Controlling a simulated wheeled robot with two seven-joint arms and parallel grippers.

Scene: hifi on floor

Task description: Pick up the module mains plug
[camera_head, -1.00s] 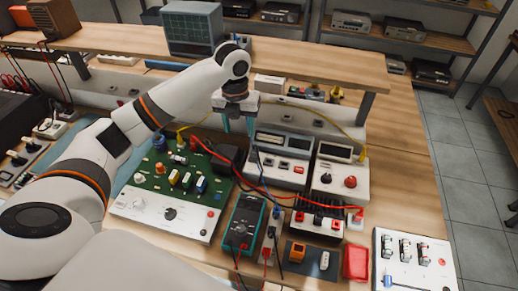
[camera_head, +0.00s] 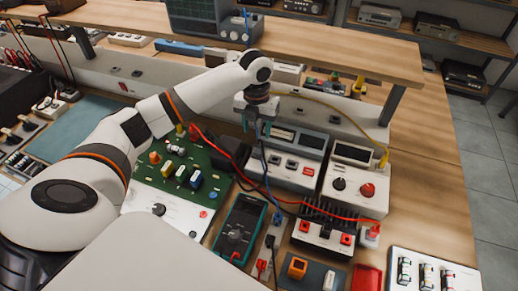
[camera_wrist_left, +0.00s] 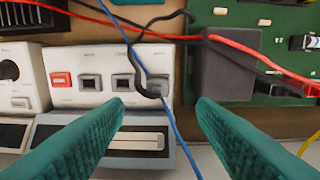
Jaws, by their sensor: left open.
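My left gripper (camera_head: 257,130) is open and empty above the bench, behind the circuit board and in front of the grey-white meter modules. In the left wrist view its two green ribbed fingers (camera_wrist_left: 160,108) are apart, with a blue wire and a black cable loop showing between them. A dark block (camera_head: 232,150) sits at the edge of the green board; in the left wrist view the block (camera_wrist_left: 229,62) is beyond the right fingertip, apart from the fingers. I cannot tell whether this block is the module mains plug; no plug is clearly recognisable. My right gripper is not in view.
Red, blue and black wires cross near the gripper. A meter module (camera_head: 300,148), a second module (camera_head: 350,180) and the green circuit board (camera_head: 205,163) crowd around. A raised shelf (camera_head: 330,38) runs behind. Bare bench (camera_head: 430,155) lies to the right.

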